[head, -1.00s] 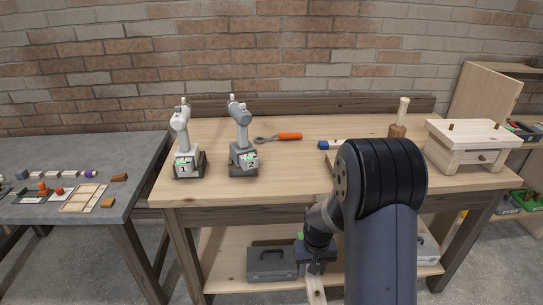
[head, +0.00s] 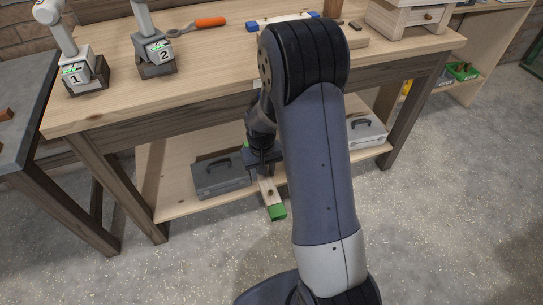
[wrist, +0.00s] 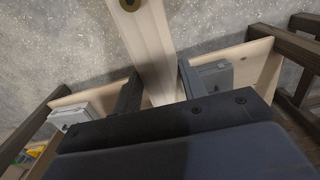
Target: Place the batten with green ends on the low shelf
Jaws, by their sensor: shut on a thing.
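The batten with green ends (head: 268,190) is pale wood. My gripper (head: 263,170) is at the low shelf under the workbench top, shut on the batten. In the wrist view the batten (wrist: 150,40) runs up between the two fingers of my gripper (wrist: 158,88), with a dark round spot on it. I cannot tell whether the batten touches the shelf board.
A dark grey toolbox (head: 222,178) stands on the low shelf left of my gripper, a lighter one (head: 366,132) to the right. The workbench top (head: 200,75) is above. A batten with blue ends (head: 285,19) lies on it. Floor in front is clear.

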